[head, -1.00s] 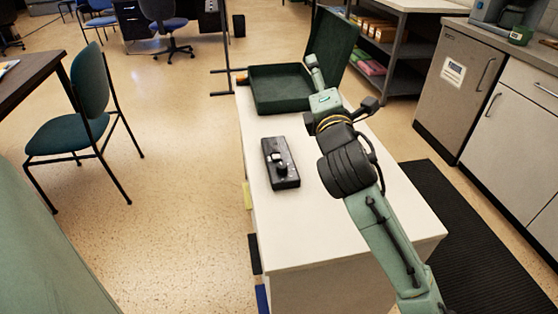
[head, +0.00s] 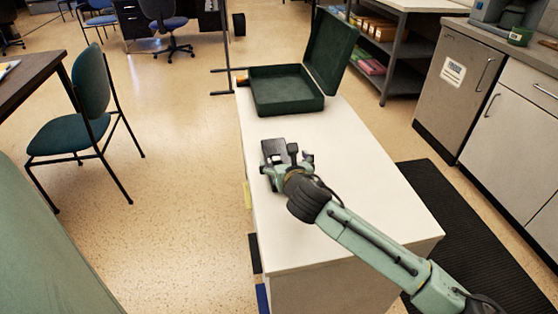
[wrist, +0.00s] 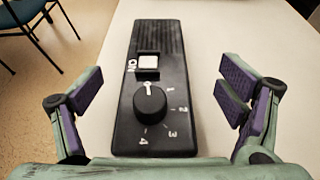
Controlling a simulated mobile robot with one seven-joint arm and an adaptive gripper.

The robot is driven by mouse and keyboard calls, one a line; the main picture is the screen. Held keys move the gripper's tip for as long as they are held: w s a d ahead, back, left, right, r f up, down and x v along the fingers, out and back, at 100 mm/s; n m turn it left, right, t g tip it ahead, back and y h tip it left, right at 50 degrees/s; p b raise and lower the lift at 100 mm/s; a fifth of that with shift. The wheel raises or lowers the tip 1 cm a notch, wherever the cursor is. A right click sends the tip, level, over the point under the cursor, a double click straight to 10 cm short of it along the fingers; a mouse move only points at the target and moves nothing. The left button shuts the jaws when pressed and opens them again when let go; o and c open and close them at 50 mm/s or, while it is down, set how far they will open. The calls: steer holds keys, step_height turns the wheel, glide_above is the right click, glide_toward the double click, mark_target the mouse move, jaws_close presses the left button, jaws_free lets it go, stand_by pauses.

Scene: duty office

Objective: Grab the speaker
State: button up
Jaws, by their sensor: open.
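The speaker appears to be the black oblong box (wrist: 158,60) with a ribbed grille at its far end, a white square switch and a round knob with numbers. It lies flat on the white table. In the head view the black box (head: 273,147) is partly hidden by my gripper and wrist. My gripper (wrist: 158,88) is open, with one purple-padded finger on each side of the box and a gap on both sides. In the head view my gripper (head: 287,163) is over the near part of the box.
An open green case (head: 285,107) stands at the far end of the white table (head: 350,165), its lid raised on the right. The table's left edge is close to the box. The tabletop between box and case is clear. A chair (head: 90,90) stands on the floor at left.

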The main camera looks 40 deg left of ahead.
mark_target(279, 157)
steer(key=p+x, duration=0.1)
steer(key=x, duration=0.3)
steer(key=shift+a+f+p, duration=0.25)
steer(key=shift+a+p, duration=0.1)
steer(key=c, duration=1.8)
steer(key=shift+r, duration=0.25)
